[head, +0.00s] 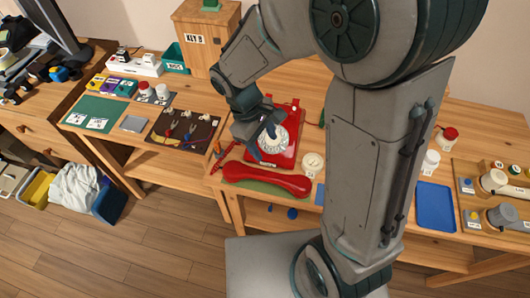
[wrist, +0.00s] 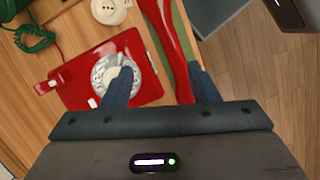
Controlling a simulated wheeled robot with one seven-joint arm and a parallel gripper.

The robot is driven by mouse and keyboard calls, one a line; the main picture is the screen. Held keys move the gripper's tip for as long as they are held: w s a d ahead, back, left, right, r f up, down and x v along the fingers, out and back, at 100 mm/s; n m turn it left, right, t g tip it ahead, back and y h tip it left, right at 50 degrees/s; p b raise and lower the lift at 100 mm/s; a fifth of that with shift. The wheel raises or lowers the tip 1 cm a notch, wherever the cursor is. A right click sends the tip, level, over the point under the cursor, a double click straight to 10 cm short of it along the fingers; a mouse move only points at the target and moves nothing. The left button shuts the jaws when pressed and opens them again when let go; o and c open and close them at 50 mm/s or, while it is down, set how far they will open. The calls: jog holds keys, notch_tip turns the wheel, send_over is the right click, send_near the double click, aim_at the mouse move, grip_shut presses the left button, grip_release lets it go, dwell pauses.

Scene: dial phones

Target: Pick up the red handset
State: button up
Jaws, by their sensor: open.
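The red handset (head: 267,179) lies on a green mat (head: 256,187) along the table's front edge, apart from the red dial phone (head: 285,150). My gripper (head: 263,145) is open and empty above the phone, behind the handset in the head view. In the wrist view the handset (wrist: 170,40) runs from the top edge down into the gap between the fingers (wrist: 160,68), closer to the right finger. The left finger overlaps the white dial (wrist: 108,78) of the phone. The handset's lower end is hidden by my gripper there.
A round cream object (head: 313,162) sits just right of the handset. A dark tool mat (head: 183,130) is on the left, a blue tray (head: 436,206) on the right. Open floor lies in front.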

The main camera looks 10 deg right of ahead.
jog(key=a+n+h+p, duration=0.1)
jog(key=a+n+p, duration=0.2)
jog(key=a, duration=0.1)
send_near(266, 174)
jog(key=shift+n+g, duration=0.3)
jog(key=x, duration=0.4)
jog(key=shift+w+a+f, duration=0.15)
jog(key=shift+w+f, duration=0.05)
jog(key=shift+f, duration=0.3)
jog(key=shift+d+p+x, duration=0.2)
jog(key=shift+p+x, duration=0.55)
jog(key=shift+x, duration=2.05)
jog(key=shift+r, duration=0.15)
grip_shut()
